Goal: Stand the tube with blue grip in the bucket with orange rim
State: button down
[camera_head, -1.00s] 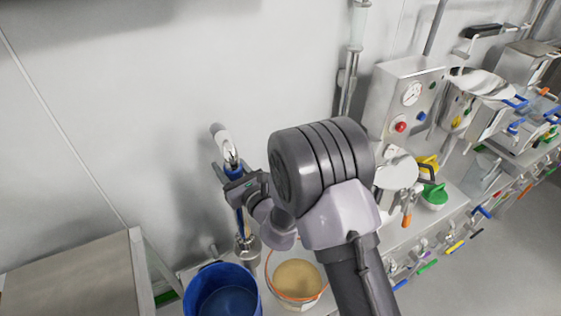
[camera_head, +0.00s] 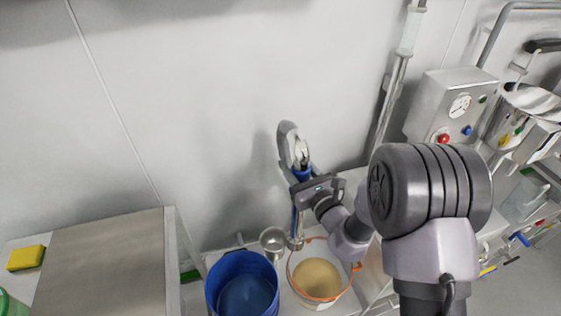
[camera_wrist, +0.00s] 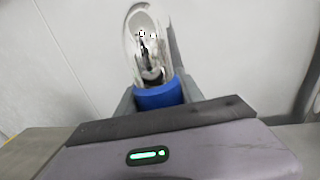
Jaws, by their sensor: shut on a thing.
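The tube with blue grip (camera_head: 300,173) is held roughly upright in my gripper (camera_head: 305,186). The bucket with orange rim (camera_head: 291,268) stands below and slightly right, with beige material inside. The tube's lower end shows near the bucket's back left rim; I cannot tell whether it is over the opening or behind it.
A blue bucket (camera_head: 213,292) stands just left of the orange-rimmed one. A round metal cup or ladle (camera_head: 272,238) is behind, between them. A steel table (camera_head: 105,260) with a yellow sponge (camera_head: 26,258) is at left. A gauge box (camera_head: 447,105) and vertical pipe (camera_head: 393,95) are at right.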

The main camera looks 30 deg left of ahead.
jog(key=w+d+b, duration=0.1)
jog(key=d, duration=0.9)
notch_tip(320, 180, down, 29)
jog(key=b, duration=1.6)
jog(key=shift+w+d+f, duration=0.15)
jog(key=shift+w+d, duration=0.05)
jog(key=shift+d, duration=0.15)
jog(key=c, duration=0.7)
grip_release()
jog(key=shift+o, duration=0.2)
jog(key=p+v, duration=0.4)
jog(key=v, duration=1.3)
jog(key=shift+s, duration=0.25)
jog(key=shift+d+f, duration=0.1)
